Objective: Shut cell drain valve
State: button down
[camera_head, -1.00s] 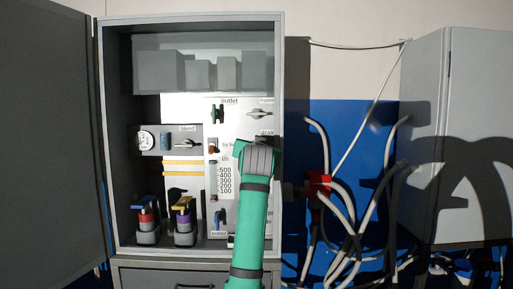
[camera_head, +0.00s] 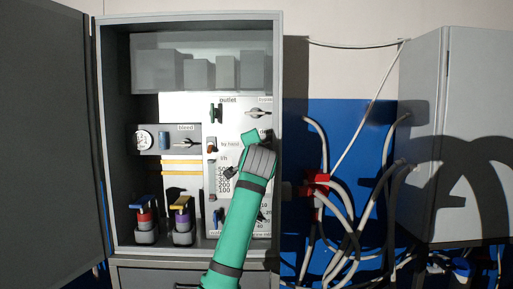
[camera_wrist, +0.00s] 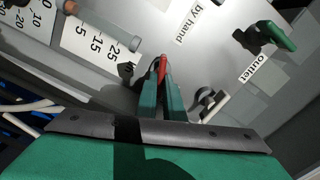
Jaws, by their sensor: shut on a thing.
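In the wrist view my gripper (camera_wrist: 161,86) has its two green fingers close together around a narrow red handle (camera_wrist: 163,64) on the white panel. The red handle sits below the "by hand" label and I take it to be the drain valve's; no drain label is readable now. In the head view my wrist and the gripper's green body cover this right part of the panel, so the fingertips and the handle are hidden there.
A tube scale (camera_wrist: 98,35) is at left. In the head view the cabinet's right wall (camera_head: 278,190) stands close to my arm, with pale hoses (camera_head: 340,205) outside it.

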jog(key=shift+a+f+m, duration=0.1)
jog(key=shift+f+m, duration=0.05)
jog(key=shift+m, duration=0.95)
jog(key=shift+f+m, duration=0.1)
jog(key=shift+m, duration=1)
jog(key=c, duration=1.9)
grip_release()
jog(key=shift+o, duration=0.2)
jog(key=shift+s+r, duration=0.1)
jog(key=shift+s, duration=0.05)
jog(key=s, duration=1)
jog(key=shift+s, duration=0.3)
